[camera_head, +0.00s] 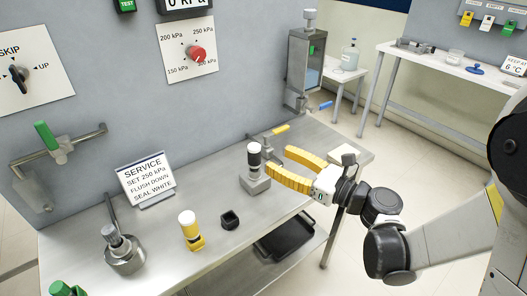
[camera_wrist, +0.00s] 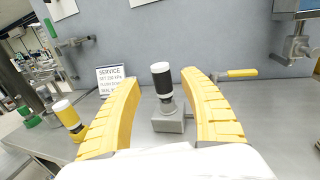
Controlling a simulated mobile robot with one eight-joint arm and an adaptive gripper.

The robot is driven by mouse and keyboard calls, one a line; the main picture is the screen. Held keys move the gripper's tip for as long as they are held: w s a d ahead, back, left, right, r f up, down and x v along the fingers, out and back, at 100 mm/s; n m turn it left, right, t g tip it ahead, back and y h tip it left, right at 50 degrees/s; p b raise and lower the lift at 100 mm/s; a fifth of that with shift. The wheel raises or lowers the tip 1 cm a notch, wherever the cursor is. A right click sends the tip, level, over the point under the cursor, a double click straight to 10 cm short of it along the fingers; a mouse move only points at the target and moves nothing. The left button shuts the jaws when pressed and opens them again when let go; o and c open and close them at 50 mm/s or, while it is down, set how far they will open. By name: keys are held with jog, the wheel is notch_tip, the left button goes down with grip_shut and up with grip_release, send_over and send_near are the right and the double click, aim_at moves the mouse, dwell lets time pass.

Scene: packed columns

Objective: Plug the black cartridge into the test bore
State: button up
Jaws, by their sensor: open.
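The black cartridge (camera_head: 254,160), dark-bodied with a white top, stands upright in a grey block (camera_head: 256,185) on the steel bench. It also shows in the wrist view (camera_wrist: 162,92), between the two yellow fingers and beyond them. My gripper (camera_head: 276,165) is open and empty, its fingers pointing at the cartridge from the right. I cannot tell whether they touch it; in the wrist view a gap shows on both sides. No part is clearly labelled as the test bore. A round steel fitting (camera_head: 125,258) with a grey knob stands at the left of the bench.
The service sign (camera_head: 147,179) reads set 250 kPa, flush down, seal white. A red pressure knob (camera_head: 197,53) and a green-handled lever (camera_head: 46,135) are on the panel.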

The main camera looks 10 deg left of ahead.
jog(key=shift+v, duration=1.9)
